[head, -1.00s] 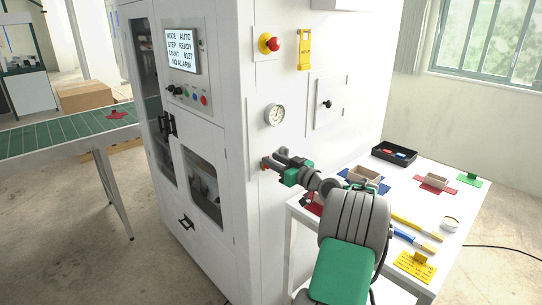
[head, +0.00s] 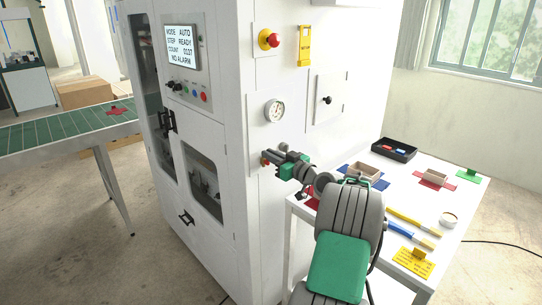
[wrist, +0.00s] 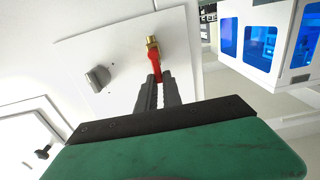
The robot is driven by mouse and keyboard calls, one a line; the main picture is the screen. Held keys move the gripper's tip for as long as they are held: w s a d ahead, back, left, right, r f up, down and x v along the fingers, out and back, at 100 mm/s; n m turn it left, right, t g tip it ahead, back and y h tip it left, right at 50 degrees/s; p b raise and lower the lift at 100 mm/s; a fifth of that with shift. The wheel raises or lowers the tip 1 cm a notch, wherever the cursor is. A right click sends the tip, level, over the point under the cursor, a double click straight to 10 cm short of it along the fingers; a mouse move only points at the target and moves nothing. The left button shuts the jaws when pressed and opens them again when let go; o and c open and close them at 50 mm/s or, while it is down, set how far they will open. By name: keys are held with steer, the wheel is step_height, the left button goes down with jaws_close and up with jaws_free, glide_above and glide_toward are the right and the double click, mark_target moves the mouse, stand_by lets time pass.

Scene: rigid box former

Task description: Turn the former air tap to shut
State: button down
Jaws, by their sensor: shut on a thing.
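The air tap is a small brass valve (wrist: 152,42) with a red lever (wrist: 155,63), on a white plate on the machine's side in the wrist view. My gripper (wrist: 158,82) is shut on the red lever, one dark finger on each side of it. The lever runs from the brass body down between the fingertips. In the head view my gripper (head: 272,158) is against the side panel below the pressure gauge (head: 276,110). A bit of red shows at the fingertips there; the rest of the tap is hidden.
A white table (head: 408,212) with trays, small boxes and tools stands right of the machine, close to my arm. A conveyor (head: 60,138) is at the left.

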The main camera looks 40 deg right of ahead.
steer(key=shift+d+m, duration=0.1)
steer(key=shift+m, duration=0.2)
steer(key=shift+d+f+m+p, duration=0.25)
steer(key=shift+d+f+m, duration=0.4)
steer(key=shift+m, duration=2.25)
steer(key=shift+d+f+m+p, duration=0.2)
steer(key=shift+d+f+m, duration=0.45)
steer(key=shift+m, duration=2.25)
steer(key=shift+d+f+m+p, duration=0.25)
steer(key=shift+d+f+m, duration=0.4)
steer(key=shift+m, duration=2.25)
steer(key=c, duration=1.5)
jaws_free()
steer(key=shift+w+f, duration=0.1)
